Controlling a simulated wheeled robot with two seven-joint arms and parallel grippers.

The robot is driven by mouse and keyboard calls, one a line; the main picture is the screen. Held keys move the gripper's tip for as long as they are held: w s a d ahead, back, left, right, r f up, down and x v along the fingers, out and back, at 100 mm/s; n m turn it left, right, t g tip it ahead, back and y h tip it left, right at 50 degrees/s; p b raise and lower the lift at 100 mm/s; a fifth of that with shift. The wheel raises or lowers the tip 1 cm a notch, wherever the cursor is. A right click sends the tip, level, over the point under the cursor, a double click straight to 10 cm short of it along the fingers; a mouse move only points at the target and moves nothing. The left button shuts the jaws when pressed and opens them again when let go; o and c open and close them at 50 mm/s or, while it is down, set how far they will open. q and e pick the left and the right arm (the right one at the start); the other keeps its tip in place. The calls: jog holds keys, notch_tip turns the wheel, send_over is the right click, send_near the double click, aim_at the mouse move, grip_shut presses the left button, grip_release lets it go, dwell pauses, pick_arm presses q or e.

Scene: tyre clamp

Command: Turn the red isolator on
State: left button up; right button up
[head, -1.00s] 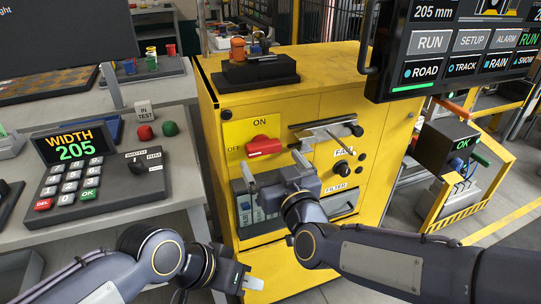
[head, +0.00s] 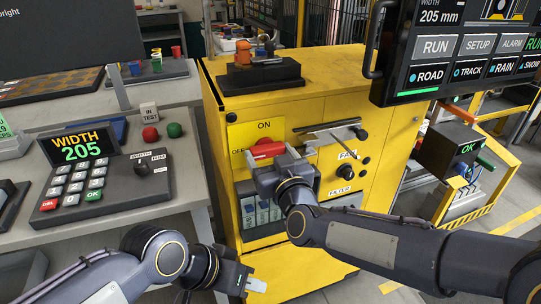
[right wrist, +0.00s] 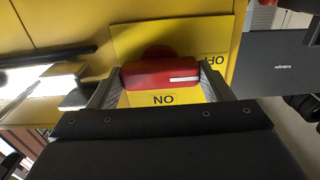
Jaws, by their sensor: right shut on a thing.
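The red isolator handle (head: 266,150) sits on a yellow plate (head: 240,138) on the cabinet front, with ON above and OFF to its left. The handle lies roughly level, its white mark toward OFF in the right wrist view (right wrist: 160,75). My right gripper (head: 282,166) is at the handle and partly covers its lower side. In the right wrist view its fingers (right wrist: 158,88) stand at the handle's two ends, shut on it. My left gripper (head: 256,286) hangs low in front of the cabinet, away from the isolator; its finger gap is unclear.
The yellow cabinet (head: 320,85) also carries a grey bar handle (head: 325,133), FAN and FILTER knobs, and an open lower bay (head: 262,215). A keypad desk (head: 100,185) stands left. A large screen (head: 455,50) hangs at the upper right.

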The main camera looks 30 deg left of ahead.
jog(key=m+b, duration=0.3)
jog(key=shift+f, duration=0.2)
jog(key=m+b, duration=0.3)
jog(key=m, duration=0.2)
jog(key=m+b, duration=0.2)
jog(key=m, duration=0.3)
jog(key=shift+b, duration=0.35)
jog(key=shift+r+m+b, duration=0.15)
jog(key=shift+m+b, duration=0.7)
jog(key=shift+m, duration=1.65)
jog(key=o, duration=1)
